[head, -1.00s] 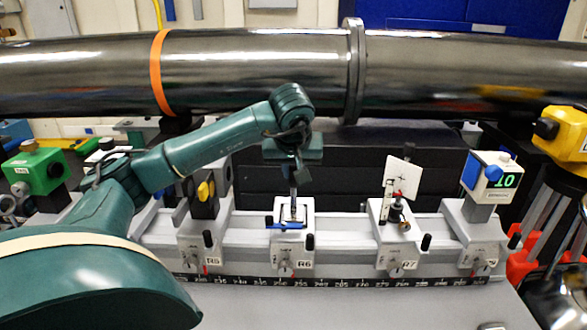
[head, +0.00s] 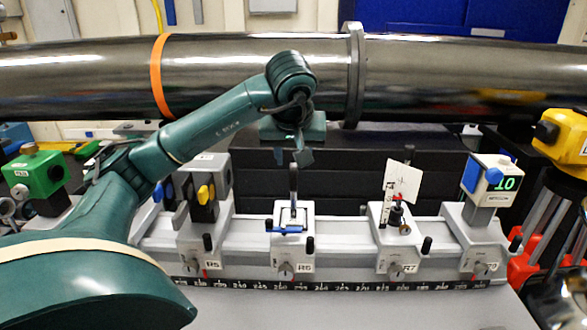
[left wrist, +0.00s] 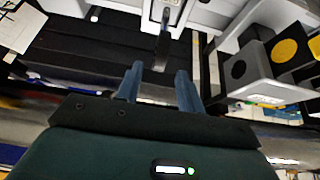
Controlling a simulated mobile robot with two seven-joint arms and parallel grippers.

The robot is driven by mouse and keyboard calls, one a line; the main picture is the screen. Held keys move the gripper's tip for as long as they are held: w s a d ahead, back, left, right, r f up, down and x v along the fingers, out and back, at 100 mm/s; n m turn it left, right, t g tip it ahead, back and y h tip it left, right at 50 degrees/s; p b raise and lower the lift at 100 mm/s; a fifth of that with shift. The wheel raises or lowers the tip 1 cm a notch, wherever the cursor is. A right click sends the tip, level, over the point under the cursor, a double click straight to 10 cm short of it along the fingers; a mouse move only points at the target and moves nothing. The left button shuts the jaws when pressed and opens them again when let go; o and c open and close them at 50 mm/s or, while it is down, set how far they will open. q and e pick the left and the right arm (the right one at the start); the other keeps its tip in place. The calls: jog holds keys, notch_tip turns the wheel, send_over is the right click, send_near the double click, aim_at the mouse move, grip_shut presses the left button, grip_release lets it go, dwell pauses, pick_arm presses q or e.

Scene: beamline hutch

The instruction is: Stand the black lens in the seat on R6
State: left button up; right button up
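The black lens (head: 293,183) stands upright, seen nearly edge-on, on the R6 carrier (head: 306,254). Its foot is at the seat, behind a blue part (head: 289,228); how deep it sits I cannot tell. My left gripper (head: 291,157) is just above the lens, apart from it. In the left wrist view the two fingers of my left gripper (left wrist: 159,70) are spread with nothing between them, and the dark lens (left wrist: 163,38) stands beyond the tips. My right gripper is not in view.
The R5 carrier (head: 212,252) with a yellow-knobbed block is left of R6. The R7 carrier (head: 403,255) with a tilted white card (head: 403,181) is right. A large steel pipe (head: 250,75) runs behind. The bench front (head: 340,308) is clear.

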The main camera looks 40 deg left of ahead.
pick_arm(q)
jog(key=p+v, duration=0.1)
jog(key=v, duration=0.4)
jog(key=shift+s+r, duration=0.1)
jog(key=shift+r, duration=0.1)
dwell(0.4)
